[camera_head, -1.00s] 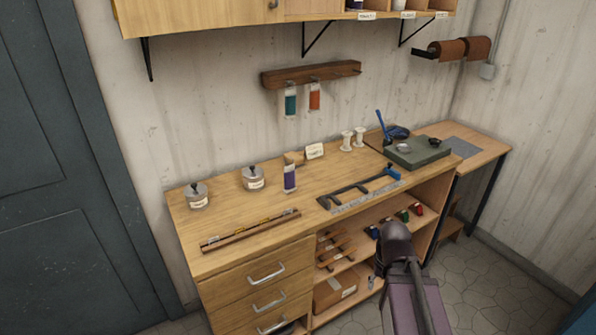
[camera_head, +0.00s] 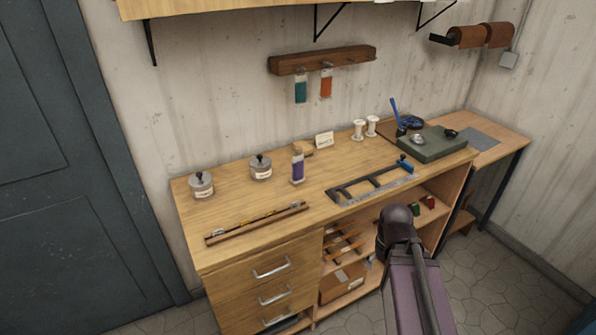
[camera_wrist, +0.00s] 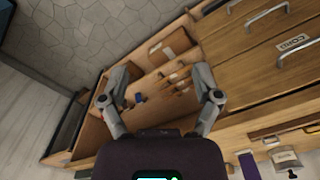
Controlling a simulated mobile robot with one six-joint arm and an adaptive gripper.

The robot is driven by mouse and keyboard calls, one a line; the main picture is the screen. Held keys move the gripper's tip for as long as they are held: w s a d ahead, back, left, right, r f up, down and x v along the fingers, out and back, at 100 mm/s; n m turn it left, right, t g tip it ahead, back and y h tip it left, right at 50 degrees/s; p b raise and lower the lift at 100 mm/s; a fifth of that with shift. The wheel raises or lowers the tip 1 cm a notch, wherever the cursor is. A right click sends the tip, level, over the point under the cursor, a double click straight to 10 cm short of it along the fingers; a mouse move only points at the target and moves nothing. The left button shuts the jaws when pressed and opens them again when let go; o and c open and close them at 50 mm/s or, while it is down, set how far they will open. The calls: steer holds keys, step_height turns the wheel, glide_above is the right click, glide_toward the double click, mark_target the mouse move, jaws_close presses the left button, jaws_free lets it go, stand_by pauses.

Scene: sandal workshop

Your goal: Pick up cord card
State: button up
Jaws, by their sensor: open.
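A teal cord card (camera_head: 301,88) and an orange cord card (camera_head: 326,84) hang from the dark wooden peg rail (camera_head: 320,60) on the wall. A purple and white cord card (camera_head: 298,167) stands upright on the workbench top (camera_head: 240,200). A purple strip, which looks like the same card, shows at the bottom of the wrist view (camera_wrist: 249,166). My gripper (camera_wrist: 160,80) is open and empty, its fingers spread in front of the bench's open shelves. In the head view my arm hides the fingers. No cord card is between them.
Two lidded jars (camera_head: 201,186), a long wooden strip (camera_head: 257,223), a metal frame tool (camera_head: 370,183), white spools (camera_head: 366,128) and a green slab (camera_head: 432,144) are on the bench. Drawers (camera_head: 262,283) are below. A roll holder (camera_head: 480,36) juts from the right wall.

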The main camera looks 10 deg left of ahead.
steer(key=w+a+n+t+y+b, duration=0.4)
steer(key=w+a, duration=0.6)
steer(key=w, duration=0.6)
steer(key=n+t+y, duration=0.4)
steer(key=t, duration=0.3)
glide_toward(300, 168)
steer(key=s+d+r, duration=0.1)
steer(key=d, duration=0.1)
steer(key=shift+s+a+r+b, duration=0.2)
steer(key=shift+s+r+b, duration=0.05)
steer(key=shift+b, duration=0.15)
steer(key=shift+b+x, duration=1.7)
steer(key=shift+x, duration=2.65)
steer(key=shift+s+f, duration=0.2)
steer(key=shift+b+x, duration=1)
steer(key=shift+x, duration=1.65)
steer(key=shift+s+a, duration=0.1)
steer(key=shift+a, duration=0.05)
